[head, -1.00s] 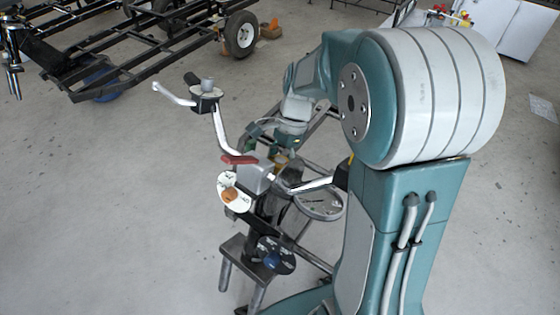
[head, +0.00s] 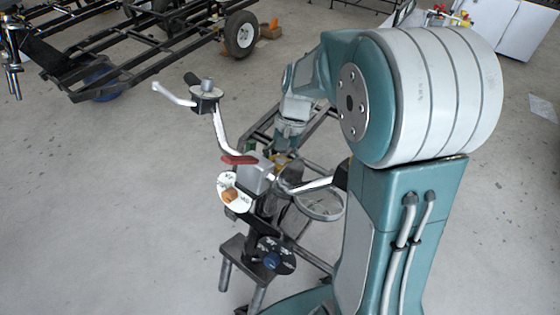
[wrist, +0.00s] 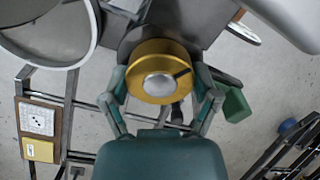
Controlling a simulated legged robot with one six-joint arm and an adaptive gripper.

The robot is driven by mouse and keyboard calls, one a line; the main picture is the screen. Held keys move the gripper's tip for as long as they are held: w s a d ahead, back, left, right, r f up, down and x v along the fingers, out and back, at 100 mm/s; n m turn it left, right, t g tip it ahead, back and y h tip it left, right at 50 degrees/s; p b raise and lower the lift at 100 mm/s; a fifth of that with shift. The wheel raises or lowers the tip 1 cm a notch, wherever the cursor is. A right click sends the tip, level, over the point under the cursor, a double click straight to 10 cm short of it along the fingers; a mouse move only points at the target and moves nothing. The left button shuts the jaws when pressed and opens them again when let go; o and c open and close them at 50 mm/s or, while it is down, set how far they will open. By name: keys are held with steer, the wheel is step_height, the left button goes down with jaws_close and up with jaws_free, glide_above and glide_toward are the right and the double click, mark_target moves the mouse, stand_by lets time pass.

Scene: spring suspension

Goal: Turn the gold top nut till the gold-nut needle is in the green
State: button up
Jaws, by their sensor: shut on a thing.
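The gold top nut (wrist: 138,80) is a wide gold ring around a silver centre, with a dark line on its right side in the wrist view. My gripper (wrist: 160,78) has one green finger on each side of the nut and is shut on it. In the head view the nut (head: 281,159) is small and partly hidden below my wrist. The gold-nut needle and its green zone cannot be made out in either view.
A white dial with an orange knob (head: 229,196) and a dark dial with a blue knob (head: 272,261) sit on the stand. A red lever (head: 239,160) and handlebar (head: 223,130) are close to my wrist. A round ring (head: 320,218) is beside it.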

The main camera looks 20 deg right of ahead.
steer(key=n, duration=0.4)
steer(key=shift+n, duration=0.4)
stand_by(0.4)
steer(key=o, duration=1)
steer(key=shift+c, duration=0.2)
steer(key=shift+r, duration=0.1)
steer(key=v, duration=1.1)
steer(key=shift+w+r, duration=0.2)
steer(key=shift+r, duration=0.05)
